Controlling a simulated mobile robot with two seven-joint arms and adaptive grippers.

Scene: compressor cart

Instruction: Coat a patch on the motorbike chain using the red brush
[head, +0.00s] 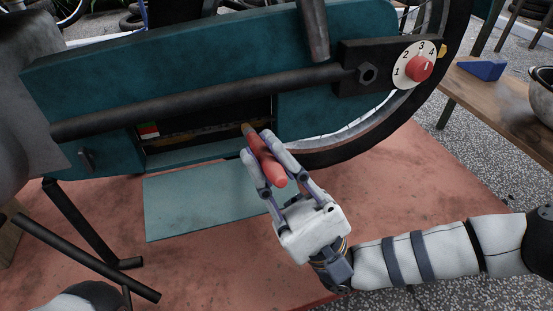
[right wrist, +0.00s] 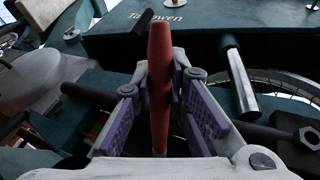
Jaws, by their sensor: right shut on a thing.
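The red brush (head: 268,160) is held in my right gripper (head: 257,146), which is shut on its handle. Its tan tip points up and left, at the lower right part of the casing opening. In the right wrist view the red handle (right wrist: 160,75) stands between the purple-padded fingers. The chain (head: 205,131) seems to be the thin brownish strip inside the dark opening of the teal casing (head: 200,65). Whether the tip touches it I cannot tell. My left gripper is not in view.
A teal flap (head: 200,207) lies below the opening. A dark bar (head: 210,100) crosses above it. A numbered dial with a red knob (head: 419,69) sits at right. A wooden bench (head: 485,95) with a blue wedge (head: 484,68) stands further right. Dark stand legs (head: 85,235) are at left.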

